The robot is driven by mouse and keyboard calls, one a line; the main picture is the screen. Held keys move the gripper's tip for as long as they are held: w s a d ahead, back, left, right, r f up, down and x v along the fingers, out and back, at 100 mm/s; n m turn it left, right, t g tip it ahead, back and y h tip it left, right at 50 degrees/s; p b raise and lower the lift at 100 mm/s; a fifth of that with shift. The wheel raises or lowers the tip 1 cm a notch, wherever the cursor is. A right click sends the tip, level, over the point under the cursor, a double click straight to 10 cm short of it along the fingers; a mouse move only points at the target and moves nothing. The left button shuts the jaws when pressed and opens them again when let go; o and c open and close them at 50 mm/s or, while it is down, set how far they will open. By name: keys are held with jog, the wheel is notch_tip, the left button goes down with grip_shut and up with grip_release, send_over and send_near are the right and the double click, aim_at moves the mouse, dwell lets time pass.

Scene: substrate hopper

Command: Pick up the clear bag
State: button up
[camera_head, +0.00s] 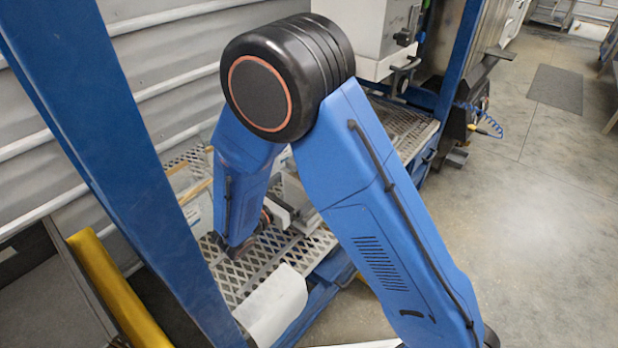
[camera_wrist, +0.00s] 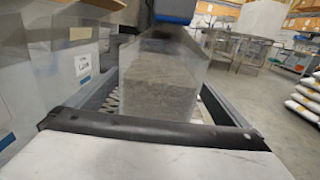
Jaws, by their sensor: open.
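In the wrist view a clear bag (camera_wrist: 160,78) with grey, grainy contents stands upright straight ahead. My gripper (camera_wrist: 162,92) is open, with a grey finger running forward on either side of the bag's lower part. The black bar and white surface in the foreground look like my own gripper body. They hide the bag's base, and I cannot tell whether the fingers touch it. In the head view my gripper (camera_head: 285,212) is low over a metal grate, partly behind my blue arm. I cannot make out the bag clearly there.
The perforated metal grate (camera_head: 240,275) lies below my gripper, with a white rounded object (camera_head: 275,305) at its near end. A blue post (camera_head: 120,150) stands close on the left. A white machine (camera_head: 365,35) is behind. Open concrete floor (camera_head: 545,200) lies to the right.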

jog(key=x, duration=0.4)
jog(key=shift+w+f, duration=0.1)
jog(key=shift+c, duration=0.6)
jog(key=c, duration=2)
